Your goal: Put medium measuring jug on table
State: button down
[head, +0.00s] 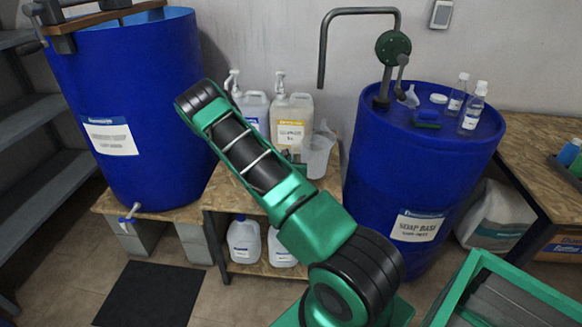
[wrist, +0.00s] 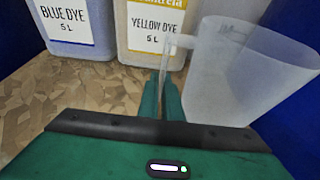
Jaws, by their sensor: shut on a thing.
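The measuring jug (head: 317,155) is translucent and pale, and stands upright over the right side of the small wooden table (head: 225,190) between the two blue drums. In the wrist view the jug (wrist: 240,70) fills the right side. My gripper (wrist: 162,98) is shut on its handle, with a green finger on each side. The jug's base is hidden behind my gripper and arm, so I cannot tell whether it touches the tabletop. In the head view my arm hides most of the gripper.
A blue dye container (head: 254,110) and a yellow dye container (head: 292,118) stand at the table's back. Blue drums rise at left (head: 130,90) and right (head: 410,160). Bare tabletop shows at left in the wrist view. White jugs (head: 244,238) sit on the lower shelf.

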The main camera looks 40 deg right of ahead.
jog(key=shift+f, duration=1.35)
jog(key=c, duration=1.9)
grip_release()
jog(key=shift+f, duration=0.1)
jog(key=shift+c, duration=0.2)
